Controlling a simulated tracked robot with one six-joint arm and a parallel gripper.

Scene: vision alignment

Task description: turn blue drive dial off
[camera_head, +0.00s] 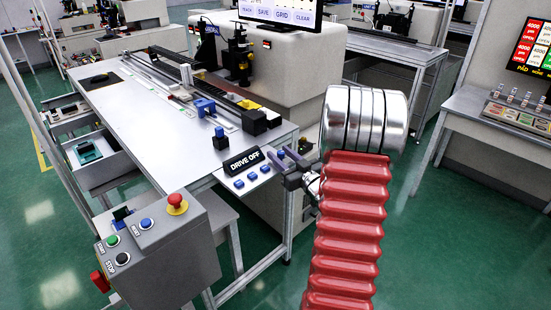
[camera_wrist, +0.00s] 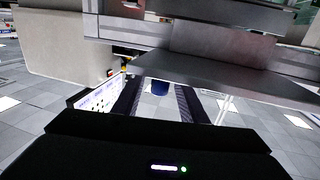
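A small control panel (camera_head: 228,180) with a black "DRIVE OFF" sign (camera_head: 243,160) sits at the near right corner of the long metal table. Several blue dials stand in a row on it, one being a blue dial (camera_head: 265,169) near my gripper. My gripper (camera_head: 280,157) reaches in from the right at the panel's right end, its fingers apart. In the wrist view, a blue knob (camera_wrist: 160,87) shows between the open fingers of my gripper (camera_wrist: 158,92). I cannot tell whether the fingers touch it, or which dial it is.
A grey button box (camera_head: 165,240) with a red emergency stop (camera_head: 177,204) stands at the front left. A rail machine with a blue block (camera_head: 205,107) lies along the table (camera_head: 130,110). A monitor (camera_head: 285,12) stands behind.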

